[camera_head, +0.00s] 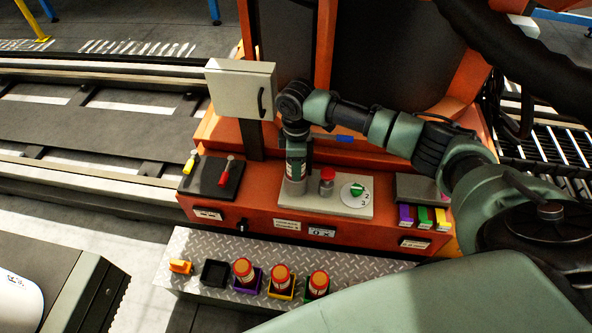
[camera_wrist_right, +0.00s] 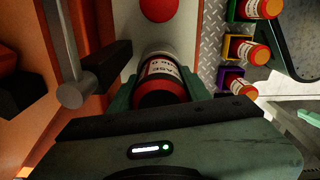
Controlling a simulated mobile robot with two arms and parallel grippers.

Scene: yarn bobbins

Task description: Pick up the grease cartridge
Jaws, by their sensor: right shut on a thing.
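My right gripper (camera_head: 296,158) points down over the grey control panel of the orange machine. It is shut on a grease cartridge (camera_wrist_right: 162,72), which lies between its two fingers in the wrist view, with a printed label and a dark red end towards the camera. In the head view the cartridge is largely hidden by the gripper, and its lower end meets or nearly meets the grey panel (camera_head: 345,211); I cannot tell if it touches. Three more red-orange cartridges stand in a purple holder (camera_head: 247,284), a yellow one and a green one. My left gripper is not in view.
A red button (camera_head: 327,175) and a green dial (camera_head: 357,189) are close right of the gripper. A black lever box (camera_head: 211,178) is left, below a grey cabinet (camera_head: 241,90). An empty black holder (camera_head: 215,273) and an orange item (camera_head: 180,267) sit on the metal step (camera_head: 200,245).

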